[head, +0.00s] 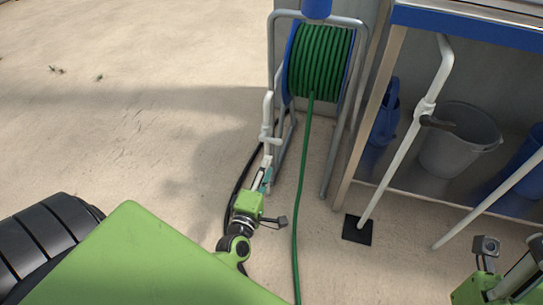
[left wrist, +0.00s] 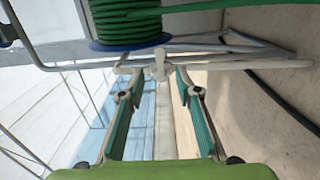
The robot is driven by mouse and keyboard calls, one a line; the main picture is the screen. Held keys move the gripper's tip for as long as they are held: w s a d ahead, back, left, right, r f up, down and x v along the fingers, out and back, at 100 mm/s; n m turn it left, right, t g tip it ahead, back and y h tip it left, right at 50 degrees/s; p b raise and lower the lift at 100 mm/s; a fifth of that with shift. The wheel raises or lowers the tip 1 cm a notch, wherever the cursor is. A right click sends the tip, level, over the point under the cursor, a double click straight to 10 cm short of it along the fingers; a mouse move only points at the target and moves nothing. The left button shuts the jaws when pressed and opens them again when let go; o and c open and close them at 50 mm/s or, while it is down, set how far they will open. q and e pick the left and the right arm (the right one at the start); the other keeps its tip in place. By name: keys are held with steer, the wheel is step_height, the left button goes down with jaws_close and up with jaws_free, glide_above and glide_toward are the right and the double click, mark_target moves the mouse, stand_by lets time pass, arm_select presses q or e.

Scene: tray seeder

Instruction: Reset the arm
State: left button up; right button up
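My left gripper (head: 264,178) points away from me at the foot of a hose reel (head: 320,62), a white-grey tube frame wound with green hose. In the left wrist view my left gripper (left wrist: 155,82) shows two teal-padded fingers standing apart, open. A white fitting (left wrist: 160,62) of the reel stands ahead between the fingertips; I see no finger closed on it. In the head view a white upright pipe (head: 267,120) of the reel rises just beyond the fingertips. My right gripper (head: 505,262) shows only in part at the lower right corner; its fingers are unclear.
A green hose (head: 301,190) runs down from the reel to the floor, and a black hose (head: 243,175) curves beside my left arm. On the right stand a shelf (head: 375,110), a grey bucket (head: 458,140) and white poles (head: 400,150).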

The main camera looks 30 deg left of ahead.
arm_select(q)
steer(key=shift+v, duration=1)
